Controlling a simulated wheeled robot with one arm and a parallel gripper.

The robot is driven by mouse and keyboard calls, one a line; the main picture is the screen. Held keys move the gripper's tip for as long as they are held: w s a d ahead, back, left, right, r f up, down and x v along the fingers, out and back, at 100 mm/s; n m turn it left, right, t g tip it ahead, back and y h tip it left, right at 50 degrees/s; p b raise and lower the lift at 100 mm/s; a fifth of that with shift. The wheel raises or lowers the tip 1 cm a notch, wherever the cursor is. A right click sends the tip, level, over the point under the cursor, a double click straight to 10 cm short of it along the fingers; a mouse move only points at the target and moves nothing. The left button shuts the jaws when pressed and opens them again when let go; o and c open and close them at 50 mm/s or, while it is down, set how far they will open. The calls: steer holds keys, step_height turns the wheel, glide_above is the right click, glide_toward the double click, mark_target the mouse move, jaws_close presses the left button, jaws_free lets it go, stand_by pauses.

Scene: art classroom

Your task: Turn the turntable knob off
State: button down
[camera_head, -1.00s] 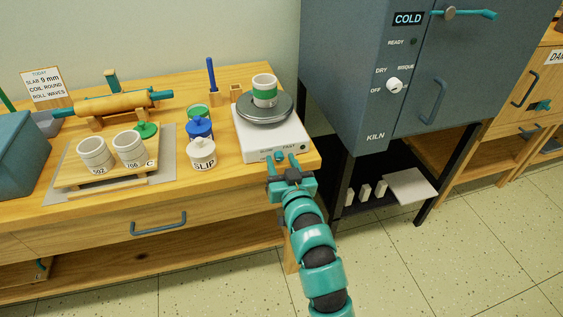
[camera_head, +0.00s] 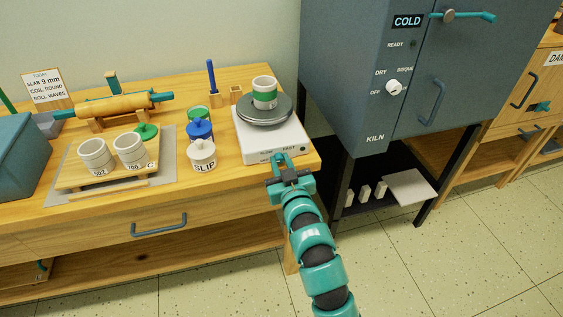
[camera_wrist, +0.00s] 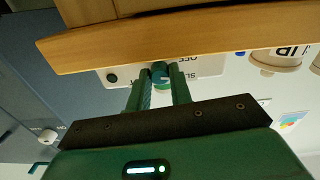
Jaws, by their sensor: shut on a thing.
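The turntable (camera_head: 262,145) is a white box with a grey round wheel (camera_head: 284,109) on top, at the right end of the wooden workbench. Its front face has printed SLOW and FAST labels. A white cup with a green band (camera_head: 265,92) stands on the wheel. My gripper (camera_head: 281,160) is at the front face and shut on the small teal knob (camera_wrist: 159,69). In the wrist view, which looks upside down, my gripper's two fingers (camera_wrist: 160,82) stand on either side of the knob. In the head view the fingers mostly hide the knob.
A white SLIP jar (camera_head: 202,157) and a blue-lidded jar (camera_head: 200,130) stand left of the turntable. Two cups stand on a wooden board (camera_head: 82,180) farther left. The dark kiln (camera_head: 347,100) is close on the right. The bench edge lies just below my gripper.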

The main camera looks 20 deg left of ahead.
steer(key=shift+n, duration=1.1)
steer(key=c, duration=1.3)
jaws_free()
steer(key=shift+o, duration=0.2)
steer(key=p+v, duration=0.8)
steer(key=v, duration=0.9)
